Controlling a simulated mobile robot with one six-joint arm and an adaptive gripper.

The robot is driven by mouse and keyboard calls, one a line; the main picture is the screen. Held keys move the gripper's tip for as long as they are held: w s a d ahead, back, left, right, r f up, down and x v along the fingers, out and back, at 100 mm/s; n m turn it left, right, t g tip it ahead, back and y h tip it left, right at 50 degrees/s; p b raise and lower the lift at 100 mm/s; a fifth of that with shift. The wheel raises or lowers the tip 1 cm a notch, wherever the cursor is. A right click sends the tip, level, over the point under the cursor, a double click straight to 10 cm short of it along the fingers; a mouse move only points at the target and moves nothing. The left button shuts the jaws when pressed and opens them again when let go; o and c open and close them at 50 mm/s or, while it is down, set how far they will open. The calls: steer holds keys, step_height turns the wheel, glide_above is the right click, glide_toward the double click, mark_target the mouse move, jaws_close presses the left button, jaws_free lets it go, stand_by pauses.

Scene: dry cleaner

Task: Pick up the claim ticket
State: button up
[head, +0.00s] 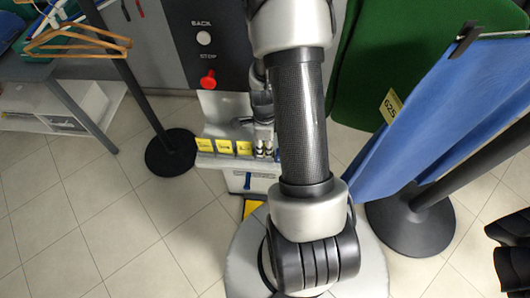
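A yellow ticket marked 625 (391,106) hangs at the edge between a green garment and a blue garment, on the right. Several small yellow cards (225,146) stand in a row on the front of a small light-coloured stand, left of my arm. I cannot tell which of these is the claim ticket. My arm comes down the middle of the view. My gripper (264,140) seems to be the dark and silver part just left of the arm, by the stand. It is mostly hidden, and its fingers are too small to read.
The stand (213,110) sits below a grey machine panel with a red stop button (208,80). A black pole base (172,152) is at left, another (411,227) at right. A blue garment (445,110) hangs at right. Wooden hangers (78,42) hang upper left. Tiled floor is open at lower left.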

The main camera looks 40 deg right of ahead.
jaws_close()
stand_by(0.3)
steer(key=shift+r, duration=0.2)
step_height(320, 180, up, 20)
steer(key=p, duration=0.7)
step_height(320, 180, up, 7)
steer(key=p, duration=0.6)
steer(key=shift+r, duration=0.15)
stand_by(0.5)
